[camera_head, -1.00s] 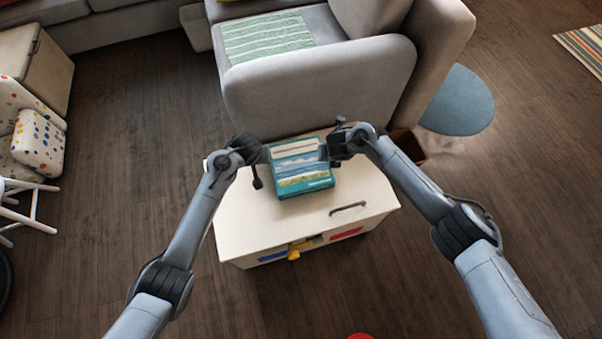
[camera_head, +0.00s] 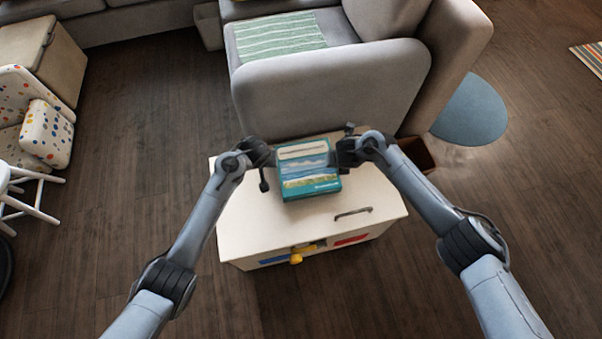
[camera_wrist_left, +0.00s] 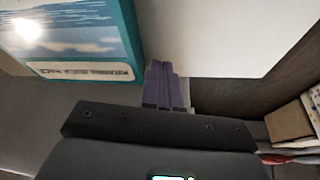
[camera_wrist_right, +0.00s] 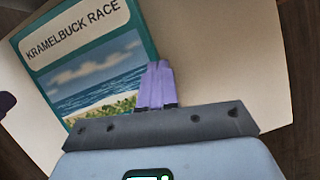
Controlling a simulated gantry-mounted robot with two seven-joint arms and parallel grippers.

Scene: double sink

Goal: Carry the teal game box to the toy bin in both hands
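The teal game box (camera_head: 308,170) lies flat on the white cabinet top, cover up, and seems to rest on it. Its "Kramelbuck Race" cover shows in the right wrist view (camera_wrist_right: 92,75), and part of it shows in the left wrist view (camera_wrist_left: 85,45). My left gripper (camera_head: 268,160) is at its left side; its fingers (camera_wrist_left: 166,85) are together beside the box edge. My right gripper (camera_head: 336,157) is at its right side, fingers (camera_wrist_right: 157,84) also together at the edge. Contact is hard to tell. A brown open box (camera_head: 416,154) on the floor may be the toy bin.
The white cabinet (camera_head: 245,225) has a handle on top and coloured items at its front. A grey sofa (camera_head: 325,90) stands right behind it. A teal round mat (camera_head: 472,110) lies at right, a dotted chair (camera_head: 45,130) at left. Wood floor is open on both sides.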

